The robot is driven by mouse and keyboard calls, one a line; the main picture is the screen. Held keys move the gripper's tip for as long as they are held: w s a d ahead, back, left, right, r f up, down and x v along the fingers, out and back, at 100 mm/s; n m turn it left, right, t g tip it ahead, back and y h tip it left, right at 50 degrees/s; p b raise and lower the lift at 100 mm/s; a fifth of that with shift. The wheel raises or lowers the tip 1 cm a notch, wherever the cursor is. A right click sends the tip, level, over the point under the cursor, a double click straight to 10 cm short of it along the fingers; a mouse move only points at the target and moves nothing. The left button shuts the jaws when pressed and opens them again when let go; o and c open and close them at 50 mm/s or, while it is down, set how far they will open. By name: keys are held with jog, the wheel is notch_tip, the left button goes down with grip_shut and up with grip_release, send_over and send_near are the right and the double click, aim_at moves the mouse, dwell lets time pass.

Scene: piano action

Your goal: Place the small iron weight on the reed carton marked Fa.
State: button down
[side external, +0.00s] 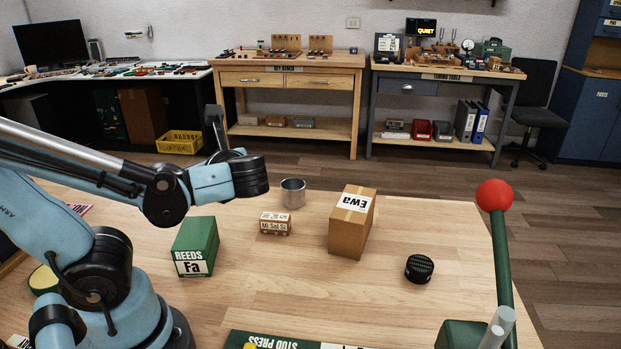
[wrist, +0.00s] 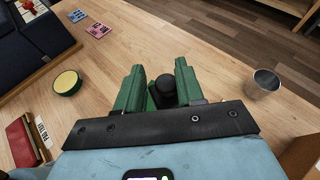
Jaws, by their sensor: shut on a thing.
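My gripper (wrist: 158,88) shows in the wrist view with its two green fingers closed around a small dark knobbed thing, which looks like the small iron weight (wrist: 165,84). Its lower part is hidden between the fingers. In the side external view I cannot make out the fingertips or the weight clearly. The green reed carton marked Fa (side external: 197,240) stands upright on the table, below and in front of my raised arm. Its visible top is bare. I cannot tell it apart from the green fingers in the wrist view.
A small Mi Sol Si box (side external: 275,224), a metal cup (side external: 293,193), a tall brown Ewa carton (side external: 350,228) and a round black ridged thing (side external: 419,269) stand to the right. A green lever with a red ball (side external: 494,195) rises at the right edge. A yellow-green bowl (wrist: 66,82) lies left.

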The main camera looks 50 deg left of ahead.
jog(key=shift+s+a+f, duration=0.3)
jog(key=shift+a+f, duration=0.7)
jog(key=shift+f, duration=0.3)
jog(key=shift+s+a+f, duration=0.3)
jog(key=shift+a+f, duration=0.7)
jog(key=shift+f, duration=0.25)
jog(key=shift+s+a+f, duration=0.3)
jog(key=shift+a+f, duration=0.7)
jog(key=shift+f, duration=0.3)
jog(key=c, duration=0.7)
grip_release()
jog(key=shift+d, duration=0.1)
